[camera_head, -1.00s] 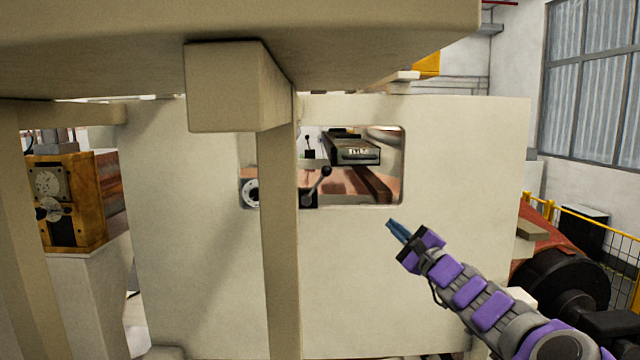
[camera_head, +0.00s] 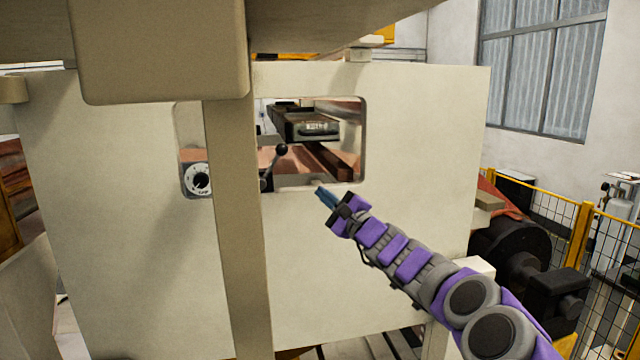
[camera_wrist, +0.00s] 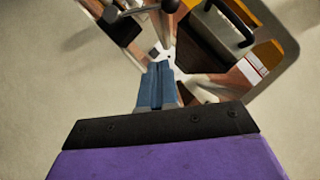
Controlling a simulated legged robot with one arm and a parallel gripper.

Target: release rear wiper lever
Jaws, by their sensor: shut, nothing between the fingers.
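A lever with a dark round knob (camera_head: 281,149) stands inside the rectangular opening of the cream panel, tilted up to the right. Its base is partly hidden behind a cream post. In the wrist view a lever (camera_wrist: 140,10) with a ball end shows at the top, beyond and left of the fingers. My gripper (camera_head: 320,190) has blue fingers, shut and empty, at the lower edge of the opening, below and right of the knob. The fingers also show in the wrist view (camera_wrist: 157,85), pointing toward the opening, apart from the lever.
The cream panel (camera_head: 400,240) surrounds the opening. A cream post (camera_head: 238,230) stands in front, left of the lever. A white dial (camera_head: 198,180) sits at the opening's left. A dark block with a handle (camera_head: 305,125) lies inside, above the lever. Yellow fencing (camera_head: 580,235) is at right.

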